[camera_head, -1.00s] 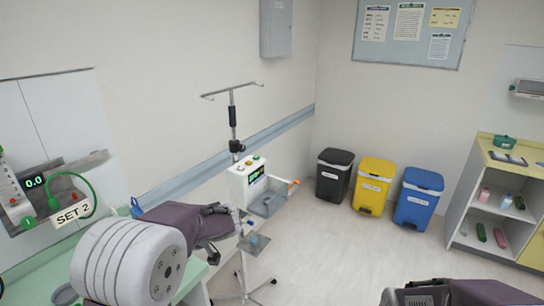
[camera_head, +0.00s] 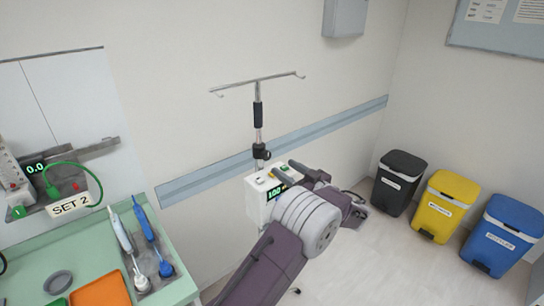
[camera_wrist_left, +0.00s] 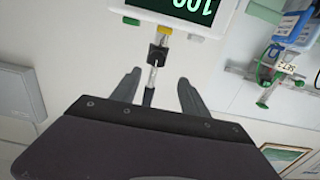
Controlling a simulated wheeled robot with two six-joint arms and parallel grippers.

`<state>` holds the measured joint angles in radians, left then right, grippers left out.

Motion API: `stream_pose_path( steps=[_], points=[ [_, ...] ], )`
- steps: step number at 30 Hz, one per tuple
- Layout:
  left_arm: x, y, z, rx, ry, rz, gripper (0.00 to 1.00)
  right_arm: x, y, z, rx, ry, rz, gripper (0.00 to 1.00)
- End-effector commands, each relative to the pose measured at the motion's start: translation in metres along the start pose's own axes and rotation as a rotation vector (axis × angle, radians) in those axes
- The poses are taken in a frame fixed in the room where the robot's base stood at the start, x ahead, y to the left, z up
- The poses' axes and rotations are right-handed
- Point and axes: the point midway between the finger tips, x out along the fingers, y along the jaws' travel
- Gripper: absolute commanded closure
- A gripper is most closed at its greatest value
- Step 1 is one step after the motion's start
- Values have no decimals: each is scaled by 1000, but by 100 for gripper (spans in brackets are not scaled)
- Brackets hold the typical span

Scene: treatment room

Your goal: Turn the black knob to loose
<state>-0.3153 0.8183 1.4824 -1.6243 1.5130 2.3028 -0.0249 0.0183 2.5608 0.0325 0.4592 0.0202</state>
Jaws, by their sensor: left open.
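The black knob (camera_head: 261,152) is on the clamp of the upright pole, just above the white pump box (camera_head: 257,203). In the left wrist view the black knob (camera_wrist_left: 158,53) shows on the pole, which runs between my fingers. The pump's lit display (camera_wrist_left: 180,8) appears upside down there. My left gripper (camera_wrist_left: 160,77) is open and empty, with a finger on either side of the pole and the knob ahead of the tips. In the head view my left gripper (camera_head: 287,168) is right of the knob, partly hidden by its own wrist. My right gripper is not in view.
A green counter (camera_head: 85,240) with a tool tray (camera_head: 150,285) and an orange tray (camera_head: 100,291) is at left. Black (camera_head: 398,187), yellow (camera_head: 444,207) and blue (camera_head: 503,238) bins stand at right. A hooked crossbar (camera_head: 258,83) tops the pole.

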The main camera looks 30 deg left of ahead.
Motion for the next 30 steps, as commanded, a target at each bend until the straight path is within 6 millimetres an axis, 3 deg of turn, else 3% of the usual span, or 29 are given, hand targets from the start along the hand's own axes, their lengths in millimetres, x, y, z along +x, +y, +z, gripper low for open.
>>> stream_pose_path(
  steps=[12,23,29,30],
  points=[
    [77,-2,-3,2,-1,-5,47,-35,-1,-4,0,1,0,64],
    [88,-1,0,1,-1,-1,47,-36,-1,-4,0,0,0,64],
    [88,-1,0,1,-1,-1,97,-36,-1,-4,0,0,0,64],
    [88,-1,0,0,-1,-1,100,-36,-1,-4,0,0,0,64]
  ],
)
